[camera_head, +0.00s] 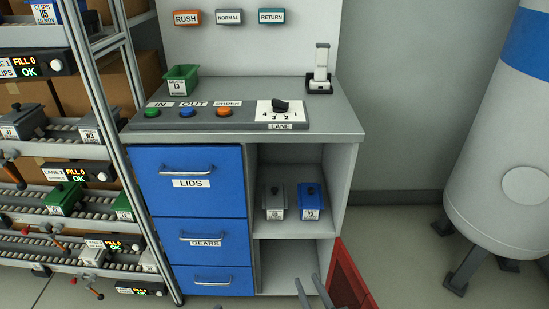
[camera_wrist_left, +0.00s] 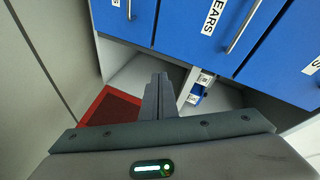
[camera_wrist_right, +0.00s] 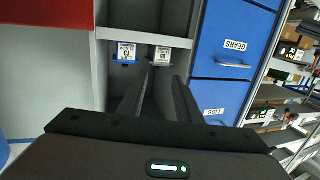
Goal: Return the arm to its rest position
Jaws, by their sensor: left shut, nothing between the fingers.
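My right gripper (camera_head: 313,292) shows at the bottom edge of the head view, in front of the cabinet's lower open compartment. Its two fingers stand apart with nothing between them. In the right wrist view my right gripper (camera_wrist_right: 157,95) points toward the cabinet, its fingers apart. My left gripper (camera_wrist_left: 158,95) is seen in the left wrist view, its fingers together and empty, in front of the cabinet's lower part.
A red open door panel (camera_head: 350,282) stands beside the lower compartment, close to my right gripper. A grey box (camera_head: 274,203) and a blue box (camera_head: 311,201) sit on the cabinet's shelf. Blue drawers (camera_head: 195,182) are shut. A white tank (camera_head: 505,150) stands right; roller racks (camera_head: 65,150) stand left.

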